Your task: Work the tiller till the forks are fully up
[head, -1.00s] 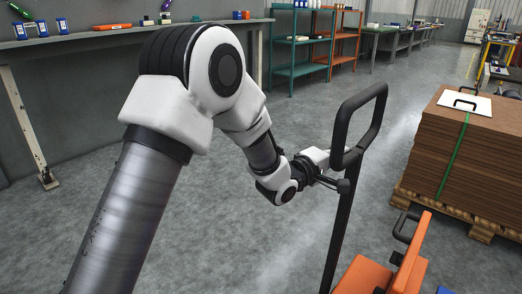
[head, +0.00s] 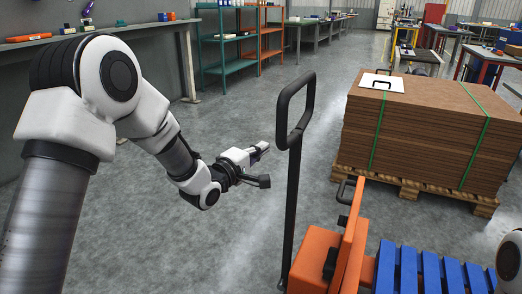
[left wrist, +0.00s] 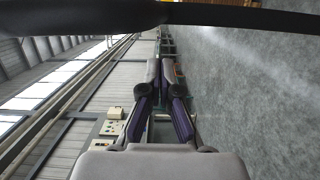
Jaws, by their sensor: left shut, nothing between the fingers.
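The tiller (head: 290,195) is a black shaft with a closed loop handle on top. It stands nearly upright from the orange pump body (head: 316,262) of the pallet truck, in the middle of the head view. My left gripper (head: 264,147) is just left of the shaft, below the loop, shut and empty; a small gap shows between them. In the left wrist view its fingers (left wrist: 162,66) are together, and a black bar (left wrist: 230,17), probably part of the tiller, crosses the top. The forks are not visible; a blue slatted pallet (head: 430,272) lies where they would be. My right gripper is out of view.
A strapped stack of brown boards (head: 410,140) sits on a wooden pallet (head: 410,187) behind the truck, with a white clipboard-like panel (head: 382,82) on top. Shelves (head: 228,45) and benches line the back. Grey floor left of the tiller is clear.

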